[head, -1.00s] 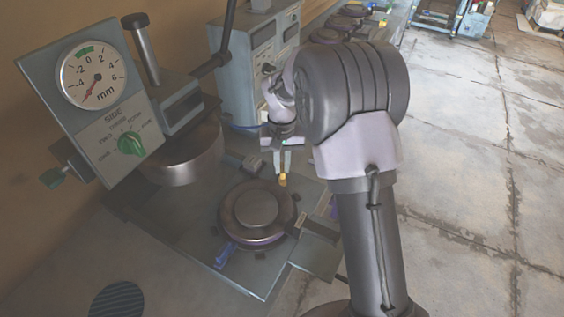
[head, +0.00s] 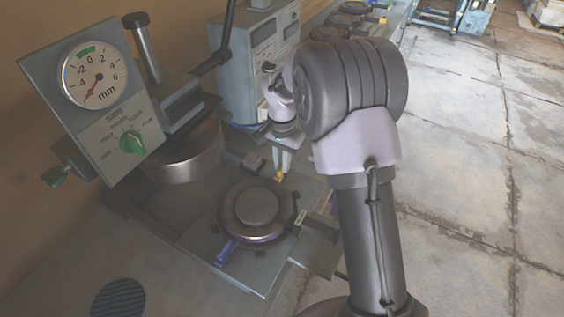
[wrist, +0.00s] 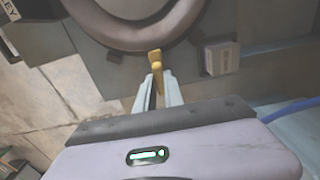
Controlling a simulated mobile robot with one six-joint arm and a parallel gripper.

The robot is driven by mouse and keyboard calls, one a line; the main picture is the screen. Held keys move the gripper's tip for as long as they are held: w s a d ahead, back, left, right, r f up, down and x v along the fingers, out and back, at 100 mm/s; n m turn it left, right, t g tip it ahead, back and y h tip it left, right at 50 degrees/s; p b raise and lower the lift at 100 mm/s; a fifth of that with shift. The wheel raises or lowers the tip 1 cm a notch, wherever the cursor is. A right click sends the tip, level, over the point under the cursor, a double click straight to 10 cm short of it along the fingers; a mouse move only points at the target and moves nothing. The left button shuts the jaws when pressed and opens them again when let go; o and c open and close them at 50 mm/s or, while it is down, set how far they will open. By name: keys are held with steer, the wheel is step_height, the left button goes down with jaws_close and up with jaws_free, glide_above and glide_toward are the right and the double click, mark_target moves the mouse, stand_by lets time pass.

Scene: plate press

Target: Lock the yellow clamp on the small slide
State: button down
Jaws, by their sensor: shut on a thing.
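The yellow clamp (head: 280,176) is a small lever at the far right edge of the round dark plate unit (head: 237,222) on the press bed. It also shows in the wrist view (wrist: 155,57), upright in the picture, just below the unit's curved rim. My gripper (wrist: 157,84) is shut on the clamp, with pale fingers either side of its lower part. In the head view my gripper (head: 281,168) is partly hidden by my wrist. Which part is the small slide I cannot tell, nor whether the clamp is locked.
A blue clamp (head: 227,250) stands at the unit's near left. A small block (head: 243,160) is behind it, and a labelled block (head: 299,222) at its right. The press head (head: 184,160) and gauge panel (head: 110,100) rise at left. Open floor lies right.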

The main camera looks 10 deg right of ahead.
stand_by(0.4)
steer(key=c, duration=1.4)
jaws_free()
steer(key=shift+c, duration=0.2)
step_height(320, 180, up, 18)
steer(key=p, duration=0.6)
steer(key=shift+f, duration=0.25)
